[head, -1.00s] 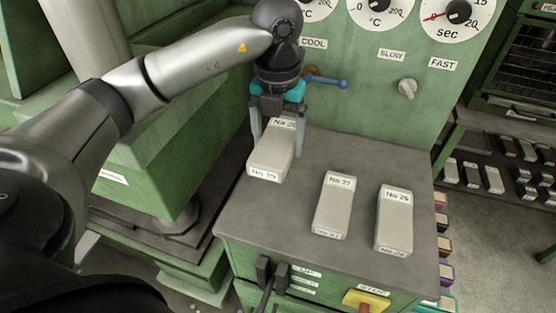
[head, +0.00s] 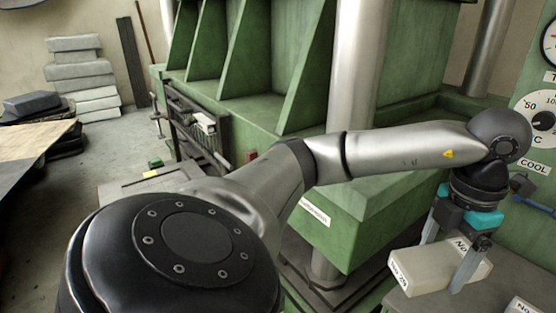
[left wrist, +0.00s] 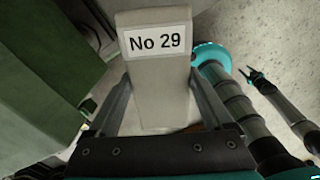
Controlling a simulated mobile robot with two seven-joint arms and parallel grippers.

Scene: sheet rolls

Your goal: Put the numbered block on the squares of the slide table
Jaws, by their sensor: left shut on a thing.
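The pale block labelled No 29 (head: 428,268) is at the lower right of the head view. My left gripper (head: 443,266) is shut on it, with one finger on each side. In the left wrist view the block (left wrist: 158,75) sits between the two fingers with its label facing the camera. A low grey surface with a yellow patch (head: 150,175) shows at left in the head view, partly hidden by my arm; I cannot tell if it is the slide table.
A big green machine (head: 360,225) stands left of the held block. Grey slabs (head: 80,70) are stacked at the far left. Open floor lies before them.

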